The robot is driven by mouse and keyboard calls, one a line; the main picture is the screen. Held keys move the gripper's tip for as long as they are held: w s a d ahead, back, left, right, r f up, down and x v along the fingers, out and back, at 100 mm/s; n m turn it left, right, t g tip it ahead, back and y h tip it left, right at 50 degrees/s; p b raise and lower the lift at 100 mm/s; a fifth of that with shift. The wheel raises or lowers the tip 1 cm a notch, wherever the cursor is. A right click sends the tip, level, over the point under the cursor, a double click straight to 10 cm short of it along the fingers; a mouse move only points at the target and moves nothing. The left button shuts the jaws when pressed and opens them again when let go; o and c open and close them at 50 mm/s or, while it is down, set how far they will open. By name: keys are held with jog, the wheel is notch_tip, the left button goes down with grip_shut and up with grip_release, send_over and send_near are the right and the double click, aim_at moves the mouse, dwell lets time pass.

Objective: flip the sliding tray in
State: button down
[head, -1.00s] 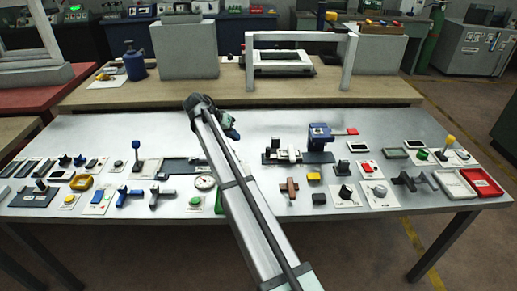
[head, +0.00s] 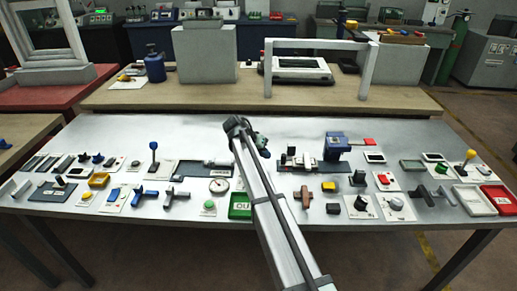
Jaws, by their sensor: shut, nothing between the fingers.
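My gripper (head: 260,146) is at the far end of my arm, over the rear middle of the metal table. It looks small and dark, is partly hidden by the arm, and is shut and empty, apart from the controls. I cannot tell for certain which part is the sliding tray. A green tray (head: 237,215) with white letters sits at the front middle, partly behind my arm. A white tray (head: 484,207) and a red tray (head: 505,208) stand side by side at the right end.
Small controls crowd the table's front, including a blue-knobbed lever (head: 154,148), a dial (head: 219,185), a blue vise-like device (head: 336,145) and a yellow-knobbed lever (head: 470,155). The table's rear strip is mostly clear. A white frame (head: 268,72) stands on the bench behind.

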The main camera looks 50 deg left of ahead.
aim_at(304, 154)
jog(key=w+d, duration=0.1)
jog(key=d, duration=0.2)
jog(key=shift+w+r, duration=0.15)
jog(key=shift+w, duration=0.25)
jog(key=shift+w+d, duration=0.1)
jog(key=w+d, duration=0.9)
jog(key=shift+a, duration=0.1)
jog(key=shift+s+a, duration=0.15)
jog(key=shift+a, duration=0.1)
jog(key=a, duration=0.1)
jog(key=s+a, duration=0.2)
jog(key=shift+s+a+r, duration=0.1)
jog(key=shift+s+r, duration=0.15)
jog(key=v, duration=0.9)
